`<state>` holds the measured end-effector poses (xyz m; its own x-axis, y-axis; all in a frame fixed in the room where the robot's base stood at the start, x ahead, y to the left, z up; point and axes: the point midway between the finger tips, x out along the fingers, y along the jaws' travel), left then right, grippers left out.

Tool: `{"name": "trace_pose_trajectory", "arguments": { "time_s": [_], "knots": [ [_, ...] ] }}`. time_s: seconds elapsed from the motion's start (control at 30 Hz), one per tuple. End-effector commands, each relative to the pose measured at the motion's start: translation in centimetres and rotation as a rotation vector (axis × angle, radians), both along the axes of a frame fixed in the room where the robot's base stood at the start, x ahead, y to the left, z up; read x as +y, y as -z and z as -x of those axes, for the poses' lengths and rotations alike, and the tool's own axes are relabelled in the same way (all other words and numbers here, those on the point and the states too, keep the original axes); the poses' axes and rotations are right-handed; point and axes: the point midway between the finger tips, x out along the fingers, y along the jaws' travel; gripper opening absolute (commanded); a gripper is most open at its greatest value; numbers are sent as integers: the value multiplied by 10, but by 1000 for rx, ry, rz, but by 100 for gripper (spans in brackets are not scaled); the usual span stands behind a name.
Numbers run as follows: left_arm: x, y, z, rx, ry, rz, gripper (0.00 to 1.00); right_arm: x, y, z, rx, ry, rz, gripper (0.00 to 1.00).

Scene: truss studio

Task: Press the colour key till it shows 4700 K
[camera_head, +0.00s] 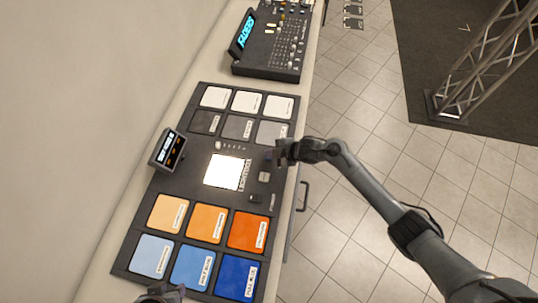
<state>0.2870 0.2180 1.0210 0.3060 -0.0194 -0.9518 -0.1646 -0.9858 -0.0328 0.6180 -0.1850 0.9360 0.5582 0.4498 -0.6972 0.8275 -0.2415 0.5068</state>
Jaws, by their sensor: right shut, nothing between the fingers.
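A dark control panel (207,118) lies on the counter, with a bright white lit square (223,171) in its middle. Right of the square are small keys: a light grey one (264,177) and a dark one (256,198). Their labels are too small to read, so I cannot tell which is the colour key. A small tilted display (170,149) stands at the panel's left edge; its text is unreadable. My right gripper (280,153) is shut and empty at the panel's right edge, just above the grey key in the picture. My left gripper (164,293) shows only partly at the bottom edge.
White, grey, orange and blue swatch pads fill the panel's upper and lower parts, including a dark orange pad (248,232). A mixing console (274,42) with a lit screen stands beyond. A handle (303,195) sticks out from the counter's right side. Tiled floor lies right.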

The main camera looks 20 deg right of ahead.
Motion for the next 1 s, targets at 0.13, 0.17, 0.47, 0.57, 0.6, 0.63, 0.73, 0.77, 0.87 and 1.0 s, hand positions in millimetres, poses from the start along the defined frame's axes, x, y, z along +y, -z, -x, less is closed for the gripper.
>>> {"name": "trace_pose_trajectory", "arguments": {
  "time_s": [0.13,0.17,0.47,0.57,0.6,0.63,0.73,0.77,0.87,1.0],
  "knots": [
    [-1,-6,0,0,-4,5,43,0,-6,0,0,0,0,0],
    [-1,-6,0,0,-4,6,43,0,-5,0,0,0,0,0],
    [-1,-6,0,0,-3,4,43,0,-6,0,-1,1,0,0],
    [0,-9,0,0,-2,2,43,0,-9,0,-1,1,0,0],
    [0,-11,0,0,0,0,43,0,-12,0,-1,1,0,0],
    [0,-13,0,0,1,-1,43,0,-14,0,-1,1,0,0],
    [1,-21,0,0,3,-4,43,0,-23,0,-1,1,0,0],
    [1,-24,0,0,4,-5,43,0,-26,0,-2,1,0,0],
    [2,-34,0,0,5,-8,43,0,-36,-1,-2,1,0,0],
    [2,-46,0,0,5,-8,43,0,-50,0,-2,1,0,0]
  ]
}}
